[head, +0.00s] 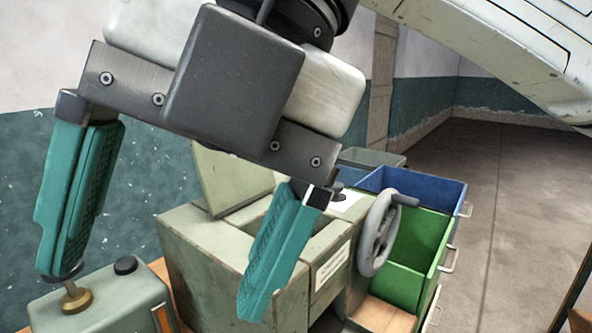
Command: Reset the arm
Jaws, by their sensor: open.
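My gripper (156,289) fills the left half of the head view, close to the camera. Its two teal fingers, one at the left and one at the centre, are spread wide apart. Nothing is held between them. The dark metal palm and part of my pale arm show above, with an arm link across the top right. The gripper hangs tilted in front of a pale green box-like machine (205,262). I cannot tell how far the fingertips are from it.
The machine has a grey handwheel (378,235) on its right side. A blue bin (425,189) and a green bin (416,238) stand right of it. A pale green unit (100,300) with a brass fitting stands at lower left. Open floor (500,160) lies to the right.

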